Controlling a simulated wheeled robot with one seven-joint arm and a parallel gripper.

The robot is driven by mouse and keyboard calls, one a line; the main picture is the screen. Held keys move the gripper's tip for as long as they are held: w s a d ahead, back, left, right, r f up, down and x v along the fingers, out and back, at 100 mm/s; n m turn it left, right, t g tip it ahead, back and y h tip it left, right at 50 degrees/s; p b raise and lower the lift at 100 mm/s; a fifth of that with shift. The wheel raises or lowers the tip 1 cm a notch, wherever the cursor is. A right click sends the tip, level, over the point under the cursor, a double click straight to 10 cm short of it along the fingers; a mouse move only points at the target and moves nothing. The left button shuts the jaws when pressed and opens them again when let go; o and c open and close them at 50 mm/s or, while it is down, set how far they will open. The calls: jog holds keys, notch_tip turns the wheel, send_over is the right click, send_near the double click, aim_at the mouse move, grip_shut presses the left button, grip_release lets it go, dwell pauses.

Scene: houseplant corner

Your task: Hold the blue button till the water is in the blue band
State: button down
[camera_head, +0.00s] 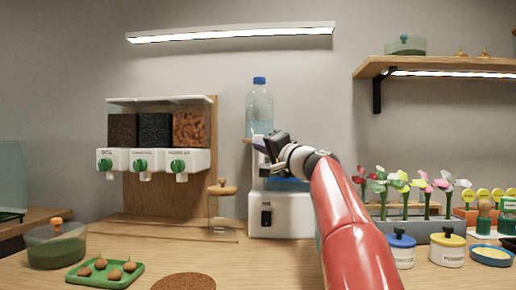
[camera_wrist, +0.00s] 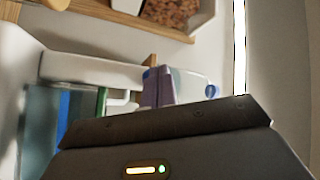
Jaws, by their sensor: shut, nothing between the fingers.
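The white water dispenser (camera_head: 280,216) stands on the counter, with a clear bottle (camera_head: 259,108) with a blue cap above it. My gripper (camera_head: 268,150) is shut and empty at the top of the dispenser, in front of the bottle's base, and hides part of it. In the wrist view the dispenser's white body (camera_wrist: 90,70) is at left. Below it is a bluish clear vessel (camera_wrist: 38,125) with a blue strip (camera_wrist: 63,115) and a green strip (camera_wrist: 101,102). The water level cannot be read. The blue button cannot be clearly made out.
Left of the dispenser are a wooden-topped jar (camera_head: 222,205) and a wall rack with several green-knobbed hoppers (camera_head: 155,160). A green tray (camera_head: 105,273) and brown mat (camera_head: 184,282) lie in front. Right are flowers (camera_head: 410,188) and lidded pots (camera_head: 447,250).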

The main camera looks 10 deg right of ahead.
jog(key=shift+s+a+b, duration=0.2)
jog(key=shift+s+b, duration=0.1)
jog(key=shift+s, duration=0.3)
jog(key=s+b, duration=0.1)
jog(key=s+a+b, duration=0.1)
jog(key=s, duration=0.1)
jog(key=s+b, duration=0.1)
jog(key=shift+s+a, duration=0.25)
jog(key=shift+s, duration=0.15)
